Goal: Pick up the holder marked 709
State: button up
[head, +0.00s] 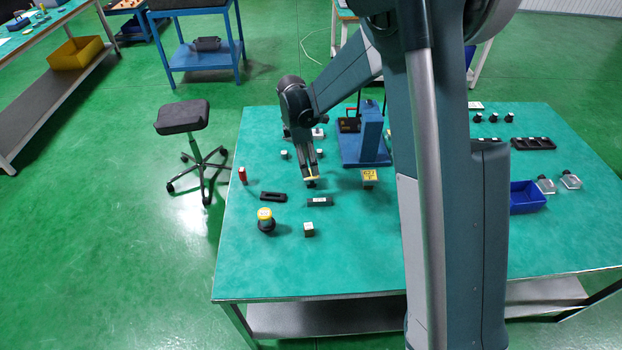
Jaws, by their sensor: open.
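My gripper (312,180) hangs over the middle of the green-topped table, open, with its fingers pointing down. A pale yellow strip shows at its fingertips, and I cannot tell whether it is part of the gripper or a thing below. No marking 709 is legible. Small blocks that may be holders stand around: a pale-topped one (284,154) and another (320,153) behind the gripper, and a yellow-topped one (370,176) to its right. Several dark ones, including this one (494,117), stand in a row at the back right.
A dark bar with a white label (319,202), a slotted black piece (273,197), a yellow-topped round knob (266,220), a cube (309,229) and a red cylinder (242,175) lie nearby. A blue press-like stand (371,135) rises behind. A blue bin (526,197) is right. The table's front is clear.

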aim_at(311, 175)
jog(key=shift+d+f, duration=0.25)
jog(key=shift+f, duration=1.05)
jog(key=shift+d+f+b, duration=0.2)
jog(key=shift+f+b, duration=0.1)
jog(key=shift+f, duration=1)
jog(key=shift+d+f+b, duration=0.2)
jog(key=shift+f+b, duration=0.05)
jog(key=shift+f, duration=1)
jog(key=c, duration=1.2)
jog(key=shift+r, duration=0.1)
jog(key=shift+r+p, duration=0.65)
jog(key=shift+r, duration=4.3)
